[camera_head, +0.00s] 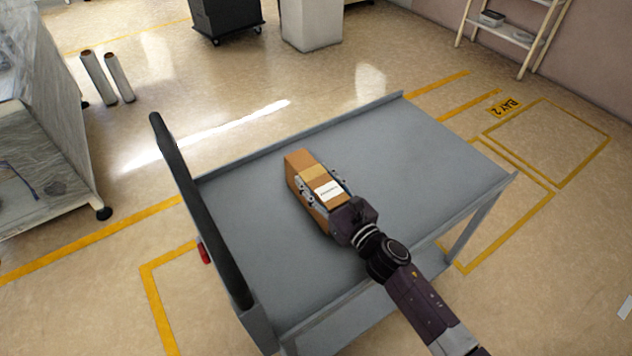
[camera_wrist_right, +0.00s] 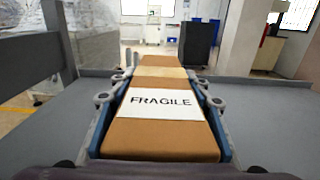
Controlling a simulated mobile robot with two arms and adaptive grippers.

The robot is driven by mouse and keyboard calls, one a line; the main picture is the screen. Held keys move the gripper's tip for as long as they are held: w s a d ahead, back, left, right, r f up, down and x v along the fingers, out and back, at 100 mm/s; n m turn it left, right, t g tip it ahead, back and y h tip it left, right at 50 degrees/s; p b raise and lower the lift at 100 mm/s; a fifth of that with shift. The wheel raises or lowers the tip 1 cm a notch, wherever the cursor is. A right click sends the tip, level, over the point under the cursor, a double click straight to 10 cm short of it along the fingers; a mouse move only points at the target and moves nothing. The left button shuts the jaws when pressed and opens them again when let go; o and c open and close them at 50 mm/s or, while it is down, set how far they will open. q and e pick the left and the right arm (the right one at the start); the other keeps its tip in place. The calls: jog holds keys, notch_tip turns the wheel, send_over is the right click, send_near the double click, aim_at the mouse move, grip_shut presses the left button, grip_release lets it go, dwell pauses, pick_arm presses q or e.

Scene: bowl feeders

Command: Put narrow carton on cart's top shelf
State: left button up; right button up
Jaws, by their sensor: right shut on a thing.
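The narrow carton (camera_head: 300,163) is a long brown box with a tan tape band and a white label. In the right wrist view the carton (camera_wrist_right: 158,140) fills the middle and its label reads FRAGILE. My right gripper (camera_head: 322,186) is shut on the carton, with one finger along each long side. The carton is over the grey top shelf (camera_head: 420,150) of the cart, left of its middle. I cannot tell whether its underside touches the shelf. My left gripper is not in view.
The cart's dark push handle (camera_head: 200,205) rises at the shelf's left end. A low raised lip (camera_head: 300,133) runs along the far edge. The rest of the shelf is bare. A wrapped pallet or rack (camera_head: 50,130) stands at the left.

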jog(key=shift+r, duration=0.1)
jog(key=o, duration=1.7)
jog(key=shift+f, duration=0.2)
jog(key=shift+c, duration=0.2)
jog(key=shift+s+r, duration=0.1)
jog(key=v, duration=1.2)
